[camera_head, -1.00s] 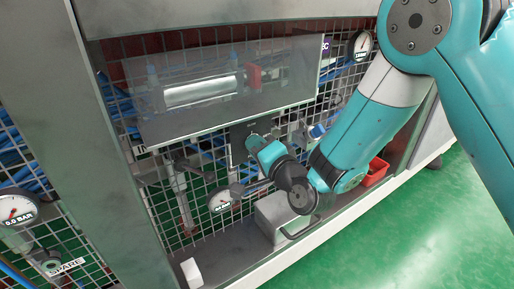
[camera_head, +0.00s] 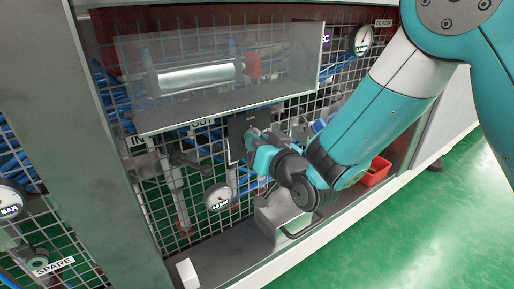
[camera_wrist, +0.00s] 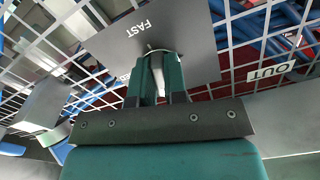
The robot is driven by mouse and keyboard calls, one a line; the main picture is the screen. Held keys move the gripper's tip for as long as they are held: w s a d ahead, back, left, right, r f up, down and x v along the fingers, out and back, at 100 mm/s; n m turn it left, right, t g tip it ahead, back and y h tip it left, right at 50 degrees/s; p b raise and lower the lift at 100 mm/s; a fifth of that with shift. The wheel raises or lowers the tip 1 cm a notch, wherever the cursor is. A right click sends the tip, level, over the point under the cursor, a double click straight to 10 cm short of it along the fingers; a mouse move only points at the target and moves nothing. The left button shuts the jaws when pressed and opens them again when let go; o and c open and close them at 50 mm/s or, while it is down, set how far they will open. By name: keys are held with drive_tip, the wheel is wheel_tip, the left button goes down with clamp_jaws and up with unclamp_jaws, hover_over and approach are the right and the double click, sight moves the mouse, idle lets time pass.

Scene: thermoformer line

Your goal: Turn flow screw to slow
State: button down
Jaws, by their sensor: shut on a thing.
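The flow screw (camera_wrist: 157,70) shows in the wrist view as a pale, narrow piece between my gripper's fingers. My gripper (camera_wrist: 158,62) is shut on it, in front of a grey plate (camera_wrist: 195,40). The plate carries the word FAST (camera_wrist: 140,28) above the fingers; a second marking at its lower edge is too small and covered to read. In the head view my gripper (camera_head: 252,136) reaches the dark plate (camera_head: 236,128) below the clear guard, and the screw itself is hidden there.
A clear guard (camera_head: 290,75) over a metal cylinder (camera_head: 195,77) hangs just above my gripper. Wire mesh, blue hoses and a gauge (camera_head: 218,198) lie around the plate. A grey box with a handle (camera_head: 275,218) and a red bin (camera_head: 377,171) stand below.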

drive_tip(key=shift+w+d+f+n+b, duration=0.1)
drive_tip(key=shift+n+b, duration=0.4)
drive_tip(key=shift+n, duration=0.25)
drive_tip(key=shift+d+f+n+b, duration=0.1)
drive_tip(key=shift+n+b, duration=0.35)
drive_tip(key=shift+n, duration=0.3)
drive_tip(key=shift+r, duration=0.1)
drive_tip(key=c, duration=1.2)
unclamp_jaws()
drive_tip(key=shift+o, duration=0.2)
drive_tip(key=shift+a, duration=0.1)
